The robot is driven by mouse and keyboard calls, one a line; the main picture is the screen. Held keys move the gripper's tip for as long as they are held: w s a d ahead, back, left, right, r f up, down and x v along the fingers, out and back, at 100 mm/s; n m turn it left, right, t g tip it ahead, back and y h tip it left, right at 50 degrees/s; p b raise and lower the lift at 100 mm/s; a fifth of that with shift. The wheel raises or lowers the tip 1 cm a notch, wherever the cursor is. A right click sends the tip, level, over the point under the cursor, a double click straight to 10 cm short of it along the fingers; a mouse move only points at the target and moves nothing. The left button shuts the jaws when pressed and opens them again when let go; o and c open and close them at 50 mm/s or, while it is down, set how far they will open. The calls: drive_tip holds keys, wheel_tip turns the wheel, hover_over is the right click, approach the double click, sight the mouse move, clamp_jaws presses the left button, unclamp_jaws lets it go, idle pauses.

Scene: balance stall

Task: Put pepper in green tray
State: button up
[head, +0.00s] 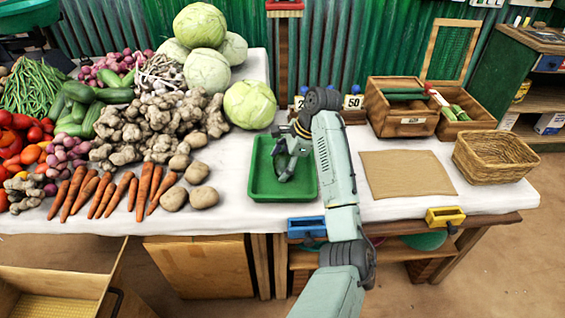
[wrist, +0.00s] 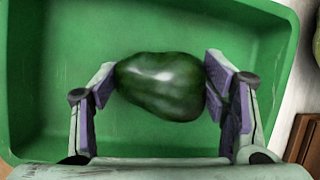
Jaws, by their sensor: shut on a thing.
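In the wrist view a dark green pepper (wrist: 163,86) is between the two finger pads of my gripper (wrist: 160,88), which is shut on it. The green tray (wrist: 30,110) lies below the pepper and fills most of that view. I cannot tell whether the pepper touches the tray's floor. In the head view the green tray (head: 306,188) is on the white-covered table, and my gripper (head: 283,172) reaches down over its inside. The pepper is hard to make out there, hidden by the gripper.
Carrots (head: 110,192), potatoes (head: 203,197), ginger (head: 150,127) and cabbages (head: 250,104) lie left of the tray. To the right are a brown mat (head: 407,174), a wicker basket (head: 496,158) and wooden boxes (head: 402,120). Number cards (head: 353,102) stand behind my arm.

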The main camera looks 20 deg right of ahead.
drive_tip(key=shift+f, duration=0.15)
drive_tip(key=o, duration=1.1)
drive_tip(key=v, duration=1.2)
